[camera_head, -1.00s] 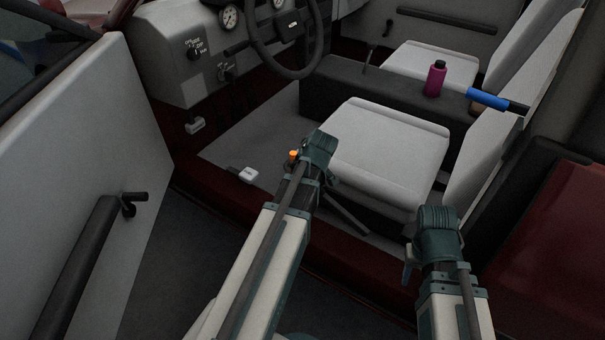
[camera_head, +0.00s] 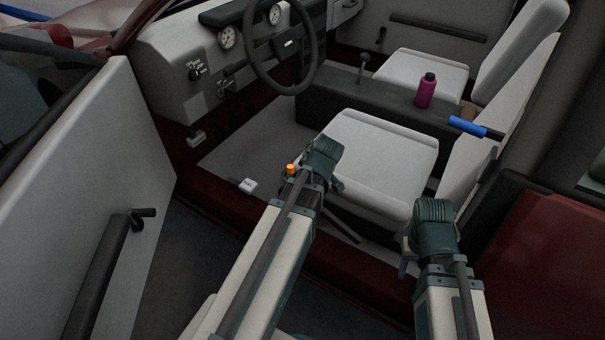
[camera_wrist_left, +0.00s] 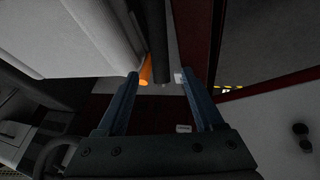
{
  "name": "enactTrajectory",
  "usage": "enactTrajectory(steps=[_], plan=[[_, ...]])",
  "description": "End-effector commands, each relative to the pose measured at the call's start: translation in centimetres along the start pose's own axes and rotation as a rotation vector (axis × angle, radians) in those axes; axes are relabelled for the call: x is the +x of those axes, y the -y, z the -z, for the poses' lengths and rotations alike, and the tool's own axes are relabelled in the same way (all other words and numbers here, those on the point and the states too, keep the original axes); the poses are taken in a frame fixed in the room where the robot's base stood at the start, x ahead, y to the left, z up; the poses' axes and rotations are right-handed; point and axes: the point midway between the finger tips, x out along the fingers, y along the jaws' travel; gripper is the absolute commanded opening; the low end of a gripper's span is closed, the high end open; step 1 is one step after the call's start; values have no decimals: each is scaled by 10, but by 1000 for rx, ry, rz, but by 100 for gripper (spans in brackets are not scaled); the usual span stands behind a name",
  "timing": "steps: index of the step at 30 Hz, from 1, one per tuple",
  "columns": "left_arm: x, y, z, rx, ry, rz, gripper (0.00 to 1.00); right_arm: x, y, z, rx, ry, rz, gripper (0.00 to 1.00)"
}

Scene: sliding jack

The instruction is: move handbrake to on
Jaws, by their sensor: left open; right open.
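A dark lever with an orange tip (camera_head: 290,169) lies low beside the near seat and looks like the handbrake. Its dark shaft (camera_head: 342,225) shows past my left arm; the middle is hidden by that arm.
The near seat (camera_head: 375,160) is just past my arms. A console (camera_head: 350,105) carries a purple bottle (camera_head: 426,90); a blue-handled bar (camera_head: 470,126) is right of it. The steering wheel (camera_head: 250,60) is beyond. The open door (camera_head: 90,190) stands at left, and the doorway between is clear.

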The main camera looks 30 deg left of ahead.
Motion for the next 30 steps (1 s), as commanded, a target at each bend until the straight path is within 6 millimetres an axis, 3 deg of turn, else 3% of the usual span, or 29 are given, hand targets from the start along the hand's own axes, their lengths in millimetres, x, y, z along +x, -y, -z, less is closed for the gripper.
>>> enactTrajectory(steps=[1,9,30], plan=[[-14,0,2,1,0,0,69,-14,-1,-1,1,0,1,50],[-38,0,1,1,0,1,69,-34,-3,-2,1,0,3,50],[-44,0,0,6,2,1,69,-38,-3,-2,0,0,3,50]])
